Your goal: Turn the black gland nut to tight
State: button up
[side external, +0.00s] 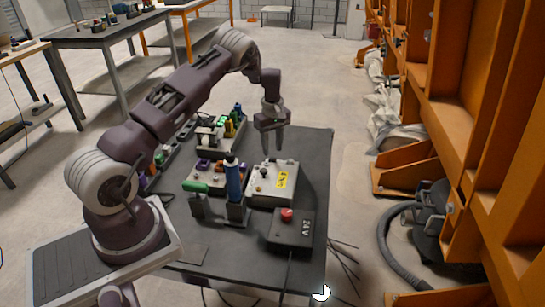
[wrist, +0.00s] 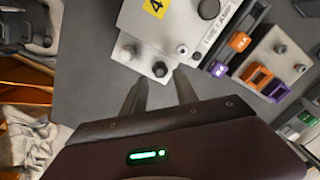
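A pale grey box (side external: 262,195) with a yellow label stands on the dark table; it also shows in the wrist view (wrist: 180,32). A round black part (wrist: 208,8) is on the box's top. I cannot tell for certain which is the black gland nut. My gripper (side external: 272,154) points down above the box's far side, holding nothing. No contact shows.
A dark box with a red button (side external: 287,214), marked 24 V, stands in front. A blue upright cylinder (side external: 234,182) and a green-handled part (side external: 195,187) stand left of the pale box. Purple and orange parts (wrist: 257,76) lie beyond it. The table's right side is clear.

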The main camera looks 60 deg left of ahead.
aim_at(272, 158)
notch_tip(272, 158, down, 4)
jog(key=shift+f, duration=0.25)
grip_shut()
jog(key=shift+m, duration=0.3)
jog(key=m, duration=0.3)
jog(key=shift+d+m, duration=0.1)
jog(key=shift+m, duration=0.2)
jog(key=m, duration=0.4)
jog(key=shift+m, duration=0.3)
jog(key=m, duration=0.4)
jog(key=shift+s, duration=0.1)
jog(key=shift+m, duration=2.1)
